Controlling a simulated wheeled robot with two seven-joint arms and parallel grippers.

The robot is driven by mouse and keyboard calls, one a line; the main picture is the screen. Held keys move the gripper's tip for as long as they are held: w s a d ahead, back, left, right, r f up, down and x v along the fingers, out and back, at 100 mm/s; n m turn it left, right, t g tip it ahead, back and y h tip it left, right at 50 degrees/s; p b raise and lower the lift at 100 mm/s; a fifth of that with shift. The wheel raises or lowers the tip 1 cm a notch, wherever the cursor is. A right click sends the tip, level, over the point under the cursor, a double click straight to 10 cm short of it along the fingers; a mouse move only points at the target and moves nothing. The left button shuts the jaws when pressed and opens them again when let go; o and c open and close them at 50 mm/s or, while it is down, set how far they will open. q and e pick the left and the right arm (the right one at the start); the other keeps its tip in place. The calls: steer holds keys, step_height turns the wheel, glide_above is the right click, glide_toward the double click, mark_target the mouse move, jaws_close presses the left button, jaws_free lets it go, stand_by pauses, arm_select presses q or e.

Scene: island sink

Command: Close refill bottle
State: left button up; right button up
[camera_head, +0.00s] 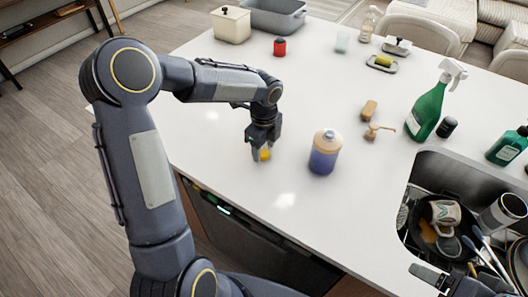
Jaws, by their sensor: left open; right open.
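A bottle (324,158) with a purple lower part and pale peach top stands upright on the white counter; I cannot tell whether its neck is open. A small yellow object (265,155), perhaps a cap, is on the counter to its left. My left gripper (261,154) points down right at the yellow object, its open fingers around or just beside it. A brown pump head (378,131) lies right of the bottle. My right gripper (424,272) is partly in view at the bottom right near the sink, apart from these things.
A green spray bottle (427,112), a black cylinder (447,127) and a dark green bottle (507,147) stand beyond the sink (440,165), which holds dishes. A brown piece (369,110), red jar (280,47) and grey tub (272,15) are farther back. The counter's middle is clear.

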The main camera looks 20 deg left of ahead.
arm_select(q)
steer(key=shift+f, duration=0.55)
steer(key=c, duration=1)
steer(key=shift+r, duration=0.1)
steer(key=shift+c, duration=0.2)
steer(key=shift+r, duration=0.45)
step_height(320, 180, up, 2)
steer(key=shift+r, duration=0.15)
steer(key=s+d+r+b, duration=0.1)
steer(key=s+r, duration=0.4)
steer(key=s, duration=0.2)
steer(key=s+d+r+b, duration=0.1)
steer(key=s+r, duration=0.3)
steer(key=s, duration=0.3)
steer(key=shift+r+b, duration=0.35)
steer(key=shift+b, duration=0.05)
